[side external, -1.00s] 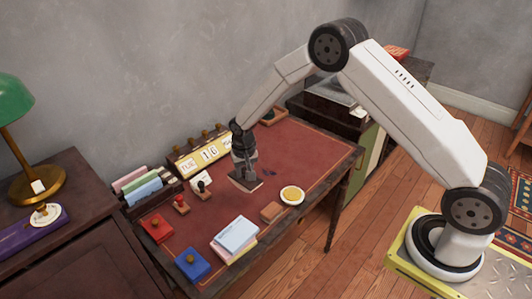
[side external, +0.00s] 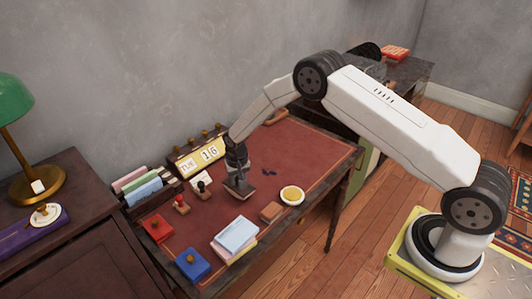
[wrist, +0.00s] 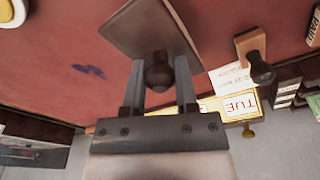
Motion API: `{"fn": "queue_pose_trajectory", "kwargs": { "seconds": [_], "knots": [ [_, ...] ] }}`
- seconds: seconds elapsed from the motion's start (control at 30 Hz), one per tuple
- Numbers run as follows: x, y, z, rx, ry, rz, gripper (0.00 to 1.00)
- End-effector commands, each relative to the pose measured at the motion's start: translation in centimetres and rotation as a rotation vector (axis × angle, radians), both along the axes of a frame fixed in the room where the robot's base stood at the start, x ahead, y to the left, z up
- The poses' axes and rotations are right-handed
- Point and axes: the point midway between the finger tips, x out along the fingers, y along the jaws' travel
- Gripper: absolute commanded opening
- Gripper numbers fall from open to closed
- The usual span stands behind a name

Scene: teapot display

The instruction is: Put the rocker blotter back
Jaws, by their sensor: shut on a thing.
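The rocker blotter has a flat brownish base (side external: 242,191) and a dark round knob; it also shows in the wrist view (wrist: 145,30). My gripper (side external: 238,177) is shut on the knob, with one finger on each side of it (wrist: 159,80). The blotter is over the red desk top (side external: 300,150), near the middle; whether its base touches the desk I cannot tell. A dark blue ink stain (side external: 269,173) lies on the desk just right of the blotter, and also shows in the wrist view (wrist: 90,72).
A date display (side external: 200,155) stands behind my gripper. Stamps (side external: 203,189), a letter rack (side external: 145,190), red (side external: 157,228) and blue (side external: 192,264) boxes and a paper stack (side external: 235,237) are left and front. A yellow round dish (side external: 292,195) stands right. A small tray (side external: 276,117) lies behind, partly hidden.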

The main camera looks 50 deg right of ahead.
Motion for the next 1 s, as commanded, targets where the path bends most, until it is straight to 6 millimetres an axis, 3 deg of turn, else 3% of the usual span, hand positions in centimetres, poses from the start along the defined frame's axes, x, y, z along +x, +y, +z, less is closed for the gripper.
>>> {"fn": "queue_pose_trajectory", "kwargs": {
  "seconds": [0.17, 0.63, 0.67, 0.73, 0.77, 1.0],
  "knots": [
    [0.1, 0.0, -1.3, 0.000, -0.002, 0.000, 0.00],
    [0.1, 0.0, -1.8, 0.000, -0.004, 0.000, 0.00],
    [0.0, 0.0, -1.8, 0.000, -0.004, 0.000, 0.47],
    [0.0, 0.0, -1.7, 0.000, -0.002, 0.000, 0.69],
    [0.0, 0.0, -1.7, 0.000, -0.002, 0.000, 0.72],
    [0.0, 0.0, -1.8, 0.000, -0.002, 0.000, 0.72]
  ]
}}
